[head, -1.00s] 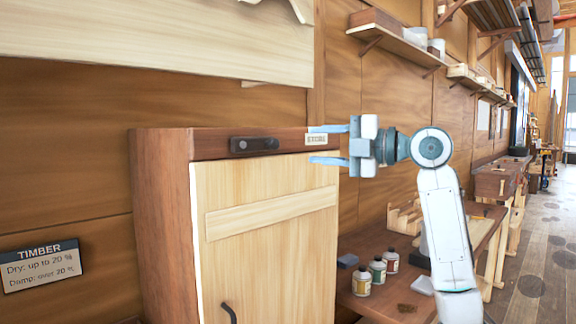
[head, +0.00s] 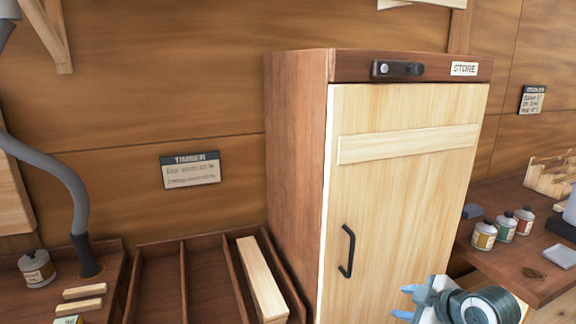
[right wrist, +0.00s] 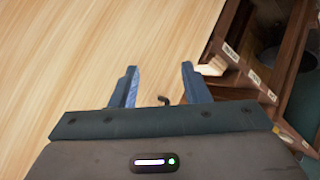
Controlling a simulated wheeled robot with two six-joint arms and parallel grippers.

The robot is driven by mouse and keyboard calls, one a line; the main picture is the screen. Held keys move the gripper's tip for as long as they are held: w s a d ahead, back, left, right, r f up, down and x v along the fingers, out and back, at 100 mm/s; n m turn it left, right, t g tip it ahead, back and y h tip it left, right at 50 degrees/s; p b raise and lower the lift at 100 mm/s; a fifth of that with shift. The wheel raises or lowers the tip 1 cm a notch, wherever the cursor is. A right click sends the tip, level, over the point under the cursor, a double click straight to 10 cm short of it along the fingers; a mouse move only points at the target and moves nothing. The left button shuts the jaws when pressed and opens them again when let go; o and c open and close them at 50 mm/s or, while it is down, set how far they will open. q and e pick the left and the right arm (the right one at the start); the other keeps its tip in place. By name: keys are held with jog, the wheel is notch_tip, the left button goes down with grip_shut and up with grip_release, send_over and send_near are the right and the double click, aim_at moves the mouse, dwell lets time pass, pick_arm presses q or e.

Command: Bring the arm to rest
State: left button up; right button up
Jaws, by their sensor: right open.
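My right gripper (head: 408,302) shows at the bottom right of the head view, in front of the lower door of the store cabinet (head: 296,150). Its two blue fingers are apart with nothing between them. In the right wrist view the gripper (right wrist: 160,88) is also open and empty, with the pale wooden door (right wrist: 90,50) filling the left side. A small dark hook shape, perhaps the door handle, shows between the fingers there. The dark handle (head: 346,252) is left of the gripper in the head view, apart from it. The door looks closed. My left gripper is not in view.
A slotted timber rack (head: 158,285) with a pale plank (head: 262,280) stands left of the cabinet. Several bottles (head: 484,235) stand on the bench (head: 515,262) at the right, close to my right arm. A grey hose (head: 62,170) rises at the far left.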

jog(key=s+f+m+g+h, duration=0.3)
jog(key=s+f+m, duration=0.3)
jog(key=s+f, duration=0.85)
jog(key=s+d+f+m+g+h, duration=0.1)
jog(key=s+f+m, duration=0.2)
jog(key=s, duration=0.5)
jog(key=s+f+m+g+h, duration=0.1)
jog(key=s+f+m+g, duration=0.15)
jog(key=s, duration=0.65)
jog(key=d+f, duration=0.3)
jog(key=f, duration=2.9)
jog(key=s+d+f+m+g, duration=0.1)
jog(key=s+f+g, duration=0.1)
jog(key=s+f, duration=1.5)
jog(key=shift+s+d+f, duration=0.2)
jog(key=shift+s+f, duration=0.15)
